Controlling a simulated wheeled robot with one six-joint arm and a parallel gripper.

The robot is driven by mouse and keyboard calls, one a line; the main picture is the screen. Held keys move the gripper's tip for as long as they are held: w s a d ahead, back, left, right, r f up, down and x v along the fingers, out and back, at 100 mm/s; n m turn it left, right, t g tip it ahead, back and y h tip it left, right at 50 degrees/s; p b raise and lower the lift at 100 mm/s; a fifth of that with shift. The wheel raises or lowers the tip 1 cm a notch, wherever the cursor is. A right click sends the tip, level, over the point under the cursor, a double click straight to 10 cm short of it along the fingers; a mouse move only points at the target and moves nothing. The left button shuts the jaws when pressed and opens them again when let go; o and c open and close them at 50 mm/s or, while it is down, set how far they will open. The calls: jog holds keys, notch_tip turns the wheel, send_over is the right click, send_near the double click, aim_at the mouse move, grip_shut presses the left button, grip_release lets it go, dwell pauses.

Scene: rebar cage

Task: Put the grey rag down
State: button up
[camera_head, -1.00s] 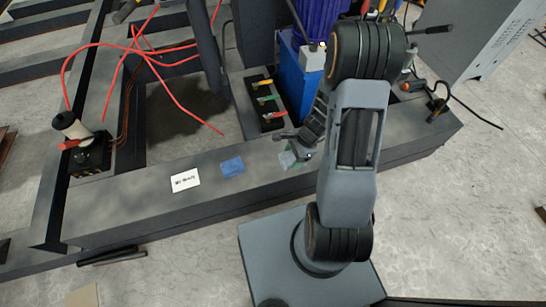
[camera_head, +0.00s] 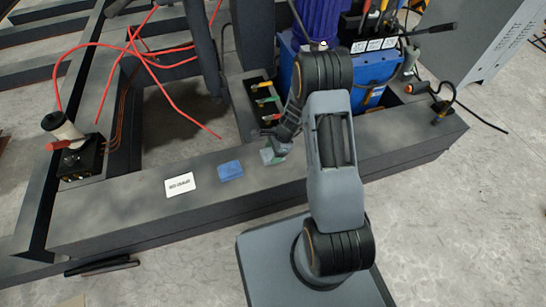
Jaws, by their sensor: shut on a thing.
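The grey rag (camera_head: 274,155) is a small grey-green cloth at the tip of my gripper (camera_head: 273,150). My gripper is shut on it, over the dark beam top (camera_head: 120,205), to the right of a blue cloth (camera_head: 230,170). I cannot tell whether the rag touches the beam. My wrist hides part of the rag and the fingers.
A white label card (camera_head: 180,185) lies left of the blue cloth. A tray with coloured handles (camera_head: 262,100) and a blue box (camera_head: 372,78) stand behind my gripper. A black box with red cable (camera_head: 78,160) is at the left. The beam's left part is mostly clear.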

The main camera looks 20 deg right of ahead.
jog(key=shift+f+b, duration=0.3)
jog(key=shift+f, duration=0.8)
jog(key=shift+f, duration=0.1)
jog(key=o, duration=0.9)
